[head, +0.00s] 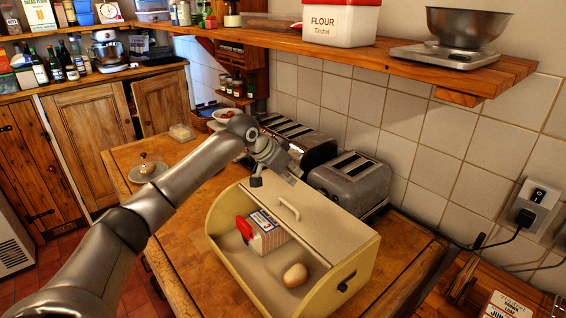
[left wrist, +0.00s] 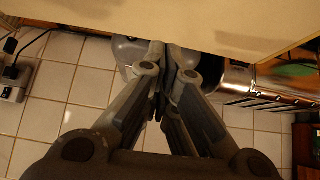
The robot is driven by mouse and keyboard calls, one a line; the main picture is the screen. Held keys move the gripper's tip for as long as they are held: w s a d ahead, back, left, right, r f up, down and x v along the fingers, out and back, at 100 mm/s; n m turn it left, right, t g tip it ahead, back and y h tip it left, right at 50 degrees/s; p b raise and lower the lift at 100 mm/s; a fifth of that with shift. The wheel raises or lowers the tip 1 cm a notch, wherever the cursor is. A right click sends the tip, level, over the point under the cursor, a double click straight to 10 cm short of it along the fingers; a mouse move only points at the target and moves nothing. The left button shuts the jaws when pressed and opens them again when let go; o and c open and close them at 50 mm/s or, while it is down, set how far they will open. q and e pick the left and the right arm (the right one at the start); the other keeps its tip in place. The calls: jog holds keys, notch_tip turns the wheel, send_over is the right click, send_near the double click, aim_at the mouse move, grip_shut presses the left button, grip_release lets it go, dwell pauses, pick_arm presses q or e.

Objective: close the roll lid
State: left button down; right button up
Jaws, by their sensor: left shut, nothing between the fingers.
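A cream bread box (head: 222,252) stands on the wooden counter, its front open. Its roll lid (head: 325,222) is rolled up at the top, with a pale bar handle (head: 288,208) near its front edge. Inside lie a red, white and blue packet (head: 266,233) and a bread roll (head: 295,275). My left gripper (head: 292,179) is above the back left part of the box, by the lid's upper edge. In the left wrist view its fingers (left wrist: 166,50) are shut and empty, their tips at the edge of a cream surface. Contact cannot be told. My right gripper is not in view.
Two metal toasters (head: 350,182) stand close behind the box against the tiled wall. A wooden shelf (head: 400,60) with a flour tin (head: 340,22) and a scale (head: 445,56) hangs above. A small domed dish (head: 148,170) is at the counter's left. Counter in front of the dish is clear.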

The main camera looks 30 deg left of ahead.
pick_arm(q)
jog(key=shift+p+x, duration=0.55)
jog(key=shift+x, duration=0.6)
jog(key=s, duration=0.1)
jog(key=s+a+p, duration=0.1)
jog(key=s+f, duration=0.1)
jog(key=shift+s+a, duration=0.2)
jog(key=shift+s, duration=0.15)
jog(key=shift+f, duration=0.2)
jog(key=shift+w, duration=0.1)
